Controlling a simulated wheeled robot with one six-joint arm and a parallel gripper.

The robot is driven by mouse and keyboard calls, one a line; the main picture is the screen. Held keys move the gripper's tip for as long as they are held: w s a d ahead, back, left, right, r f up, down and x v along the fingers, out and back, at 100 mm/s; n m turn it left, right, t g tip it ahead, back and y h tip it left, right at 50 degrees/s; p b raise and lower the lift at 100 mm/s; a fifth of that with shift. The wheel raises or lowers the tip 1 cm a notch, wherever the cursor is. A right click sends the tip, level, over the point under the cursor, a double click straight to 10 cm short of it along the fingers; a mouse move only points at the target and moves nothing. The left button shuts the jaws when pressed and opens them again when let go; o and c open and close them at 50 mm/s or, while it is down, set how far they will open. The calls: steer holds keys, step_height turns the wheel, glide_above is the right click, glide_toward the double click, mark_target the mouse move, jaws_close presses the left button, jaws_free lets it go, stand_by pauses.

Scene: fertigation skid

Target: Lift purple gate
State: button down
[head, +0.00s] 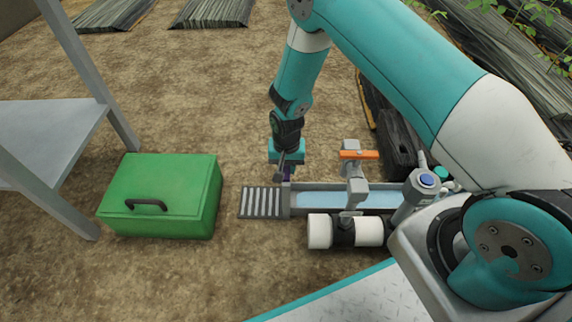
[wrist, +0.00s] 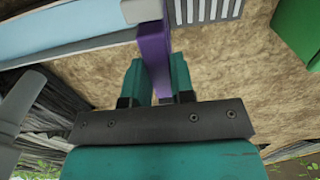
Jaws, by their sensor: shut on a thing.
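The purple gate (wrist: 154,50) is a narrow upright piece at the end of a grey water channel (wrist: 60,48). In the wrist view it runs down between the two teal fingers of my gripper (wrist: 157,80), which is shut on it. In the head view only a small strip of the gate (head: 287,174) shows below my gripper (head: 285,170). The channel (head: 388,210) there holds light blue water and lies to the right of the gate. The gate's lower edge is hidden, so I cannot tell how high it stands.
A slatted grate (head: 262,203) lies left of the gate. A green box (head: 165,195) with a black handle stands further left beside a grey stand (head: 55,130).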

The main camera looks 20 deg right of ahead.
steer(key=shift+r+p, duration=0.3)
steer(key=shift+r, duration=0.4)
steer(key=shift+f, duration=0.1)
steer(key=c, duration=1)
jaws_free()
steer(key=shift+o, duration=0.2)
step_height(320, 180, up, 17)
steer(key=p, duration=0.8)
steer(key=shift+r, duration=0.2)
